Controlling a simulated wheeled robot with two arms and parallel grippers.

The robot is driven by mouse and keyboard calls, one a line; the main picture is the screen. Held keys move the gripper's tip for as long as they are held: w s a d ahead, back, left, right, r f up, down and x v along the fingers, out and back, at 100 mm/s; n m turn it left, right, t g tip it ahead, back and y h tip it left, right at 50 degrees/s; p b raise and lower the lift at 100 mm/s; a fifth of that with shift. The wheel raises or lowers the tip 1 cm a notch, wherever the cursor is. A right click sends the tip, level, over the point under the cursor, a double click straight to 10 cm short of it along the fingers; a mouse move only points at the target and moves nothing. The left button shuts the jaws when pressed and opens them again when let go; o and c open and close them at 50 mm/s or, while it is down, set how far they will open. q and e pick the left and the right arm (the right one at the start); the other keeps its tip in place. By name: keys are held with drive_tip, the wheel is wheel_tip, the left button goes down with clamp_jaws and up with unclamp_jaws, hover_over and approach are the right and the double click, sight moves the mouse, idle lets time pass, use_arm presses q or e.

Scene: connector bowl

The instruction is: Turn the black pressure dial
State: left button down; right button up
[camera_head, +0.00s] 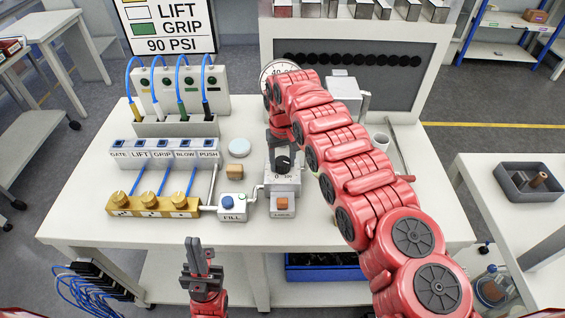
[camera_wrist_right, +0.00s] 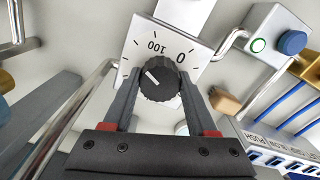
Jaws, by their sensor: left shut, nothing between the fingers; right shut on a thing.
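The black pressure dial (camera_head: 283,164) sits on a light grey regulator box on the table, just right of the middle of the fixtures. In the right wrist view the dial (camera_wrist_right: 158,80) is round and ridged, with a white pointer mark, on a white plate with a scale marked 0 and 100. My right gripper (camera_wrist_right: 152,92) has one finger on each side of the dial and is shut on it. In the head view the right arm hides part of that gripper. My left gripper (camera_head: 203,262) is shut and empty, in front of the table's front edge.
A FILL box (camera_head: 233,206) with a blue button stands left of the regulator. A small wooden block (camera_head: 235,172) and a white disc (camera_head: 239,147) lie behind it. Brass valves (camera_head: 152,204) and a labelled switch row (camera_head: 163,152) are at left. A round gauge (camera_head: 276,71) is partly hidden behind my right arm.

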drive_tip(key=shift+w+r+m, duration=0.1)
drive_tip(key=shift+m, duration=0.2)
drive_tip(key=o, duration=1.4)
drive_tip(key=shift+c, duration=0.2)
